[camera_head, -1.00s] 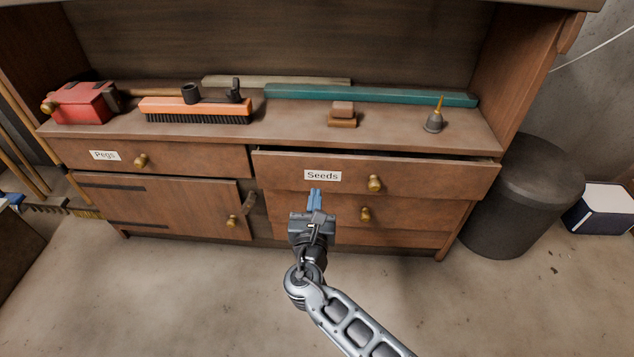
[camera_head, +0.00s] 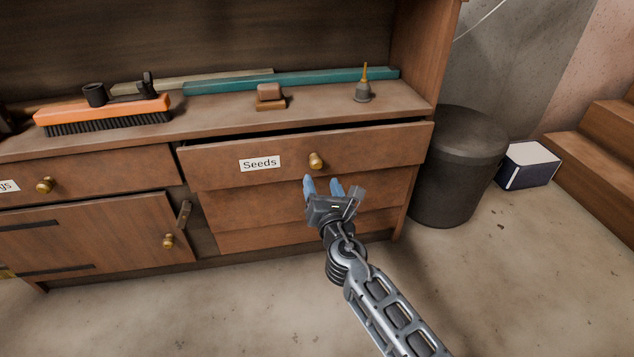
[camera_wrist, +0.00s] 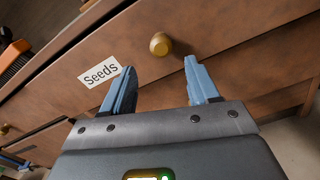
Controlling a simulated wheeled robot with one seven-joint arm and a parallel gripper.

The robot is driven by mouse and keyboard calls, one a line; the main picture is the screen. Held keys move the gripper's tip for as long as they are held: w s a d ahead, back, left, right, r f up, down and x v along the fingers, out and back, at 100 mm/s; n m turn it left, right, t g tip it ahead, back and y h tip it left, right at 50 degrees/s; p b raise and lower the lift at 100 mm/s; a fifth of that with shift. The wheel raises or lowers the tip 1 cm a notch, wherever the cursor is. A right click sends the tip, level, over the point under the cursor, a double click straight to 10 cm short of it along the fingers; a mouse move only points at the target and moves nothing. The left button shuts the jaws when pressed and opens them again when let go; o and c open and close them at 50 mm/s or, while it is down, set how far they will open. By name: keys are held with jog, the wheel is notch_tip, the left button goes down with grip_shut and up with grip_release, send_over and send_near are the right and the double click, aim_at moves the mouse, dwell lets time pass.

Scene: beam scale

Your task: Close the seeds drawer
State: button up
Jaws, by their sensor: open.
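The seeds drawer (camera_head: 222,172) stands partly open at the upper right of the wooden cabinet, with a dark gap along its top edge. It carries a white "Seeds" label (camera_head: 260,163) and a round brass knob (camera_head: 316,160). In the wrist view the knob (camera_wrist: 160,44) is just beyond the fingertips, between their lines. My gripper (camera_head: 323,184) is open and empty, in front of the drawer and slightly below the knob. Its blue fingers (camera_wrist: 160,78) are spread and point at the drawer front; I cannot tell whether they touch it.
An orange brush (camera_head: 103,112), a small brown block (camera_head: 270,97), a teal bar (camera_head: 300,80) and a small oil can (camera_head: 363,88) lie on the cabinet top. A dark bin (camera_head: 457,165) stands right of the cabinet. The floor in front is clear.

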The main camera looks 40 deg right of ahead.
aim_at(317, 167)
jog(key=shift+b+x, duration=0.55)
jog(key=shift+x, duration=3.35)
jog(key=shift+s+d, duration=0.1)
jog(key=shift+d, duration=0.05)
grip_shut()
